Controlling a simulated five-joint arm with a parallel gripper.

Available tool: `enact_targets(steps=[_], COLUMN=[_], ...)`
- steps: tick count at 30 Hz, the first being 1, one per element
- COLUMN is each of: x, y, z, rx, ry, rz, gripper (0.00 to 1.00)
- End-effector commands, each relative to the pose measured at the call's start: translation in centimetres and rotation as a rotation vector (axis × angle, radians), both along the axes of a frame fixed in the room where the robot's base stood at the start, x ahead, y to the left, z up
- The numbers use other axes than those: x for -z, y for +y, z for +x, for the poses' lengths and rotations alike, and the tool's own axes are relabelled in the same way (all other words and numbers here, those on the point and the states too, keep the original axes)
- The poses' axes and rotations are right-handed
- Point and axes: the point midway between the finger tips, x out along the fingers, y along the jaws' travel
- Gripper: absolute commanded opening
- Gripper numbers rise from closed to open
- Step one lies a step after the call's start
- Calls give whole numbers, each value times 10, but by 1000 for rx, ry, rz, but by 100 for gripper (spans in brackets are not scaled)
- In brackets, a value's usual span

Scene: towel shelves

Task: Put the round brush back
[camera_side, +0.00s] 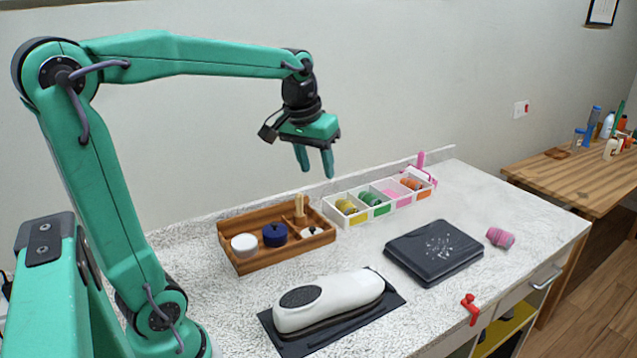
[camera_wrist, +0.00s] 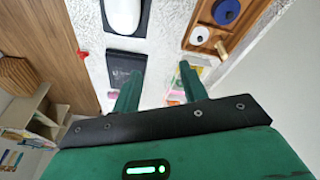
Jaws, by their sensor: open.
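No object is plainly a round brush. A small ribbed pink cylinder (camera_side: 500,237) lies loose on the counter, right of the black case. A white divided tray (camera_side: 348,222) holds colored rolls in yellow, green, pink and orange. A pink upright piece (camera_side: 421,160) shows at its far end. A wooden tray (camera_side: 283,258) holds a white round jar (camera_side: 244,245), a blue round jar (camera_side: 275,234) and a pale wooden-looking piece (camera_side: 300,207). My gripper (camera_side: 316,172) is open and empty, high above the trays. Its fingers also show apart in the wrist view (camera_wrist: 156,82).
A white device with a dark oval (camera_side: 345,298) rests on a black mat (camera_side: 383,304) in front. A flat black case (camera_side: 435,252) lies mid-counter. A red clip-like object (camera_side: 469,308) is near the front edge. A wooden table (camera_side: 565,177) with bottles stands at right.

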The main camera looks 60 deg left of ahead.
Motion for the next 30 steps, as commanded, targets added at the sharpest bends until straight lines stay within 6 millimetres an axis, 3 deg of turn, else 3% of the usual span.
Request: enact_targets(steps=[9,18,24,30], x=[9,33,44,46], y=[-57,-91,-99,-100], z=[-60,-109,-124,-126], rx=[208,377,430,438], ry=[-98,-182,-209,-211], rz=[47,82,93,95], gripper=[43,43,43,43])
